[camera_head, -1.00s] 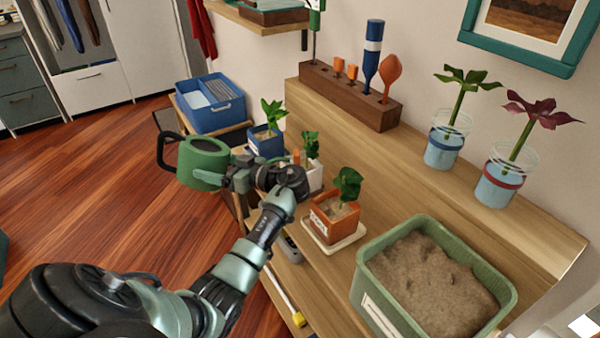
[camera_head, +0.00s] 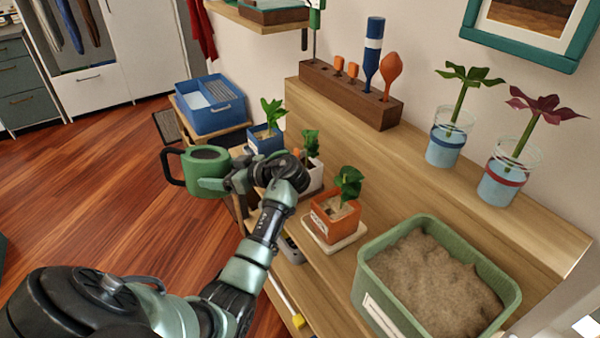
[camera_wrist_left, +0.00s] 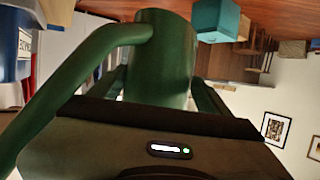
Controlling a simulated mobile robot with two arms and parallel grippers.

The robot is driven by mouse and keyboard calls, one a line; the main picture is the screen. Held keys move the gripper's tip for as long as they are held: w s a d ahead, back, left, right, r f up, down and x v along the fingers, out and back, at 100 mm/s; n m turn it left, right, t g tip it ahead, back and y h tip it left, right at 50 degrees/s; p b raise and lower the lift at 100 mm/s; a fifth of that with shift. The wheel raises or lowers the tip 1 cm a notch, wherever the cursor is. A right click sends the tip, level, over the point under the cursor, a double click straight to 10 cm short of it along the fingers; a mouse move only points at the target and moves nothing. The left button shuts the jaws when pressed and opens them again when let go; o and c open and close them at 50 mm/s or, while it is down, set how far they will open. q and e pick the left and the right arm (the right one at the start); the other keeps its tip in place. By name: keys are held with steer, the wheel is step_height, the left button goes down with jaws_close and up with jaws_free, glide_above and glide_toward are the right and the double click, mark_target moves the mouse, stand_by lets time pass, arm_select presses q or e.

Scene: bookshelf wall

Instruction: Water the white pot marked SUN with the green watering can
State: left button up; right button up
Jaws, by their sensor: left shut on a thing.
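The green watering can (camera_head: 206,172) hangs in the air at the left of the shelf, its dark handle to the left. My left gripper (camera_head: 226,180) is shut on it. The can also shows in the left wrist view (camera_wrist_left: 160,75), close in front of my gripper (camera_wrist_left: 160,105). The white pot (camera_head: 316,178) with a small green plant stands on the shelf, partly hidden behind my wrist; no marking on it can be read. A blue pot (camera_head: 266,140) stands behind it. An orange pot (camera_head: 335,218) stands nearer. My right gripper is not in view.
A green tub of soil (camera_head: 366,277) fills the near shelf end. A wooden tool block (camera_head: 348,98) and two glass jars with plants (camera_head: 445,145) stand on the raised ledge. A blue crate (camera_head: 212,118) sits beyond. Open floor lies left.

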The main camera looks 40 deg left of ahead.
mark_target(187, 160)
arm_select(q)
steer(key=shift+r, duration=0.2)
steer(key=s+a+r+p, duration=0.1)
steer(key=a, duration=0.1)
steer(key=s+a+r+p, duration=0.2)
steer(key=s+a, duration=0.1)
steer(key=shift+a+r, duration=0.3)
steer(key=shift+s+a+r, duration=0.15)
steer(key=shift+s+a, duration=0.15)
steer(key=shift+a, duration=0.1)
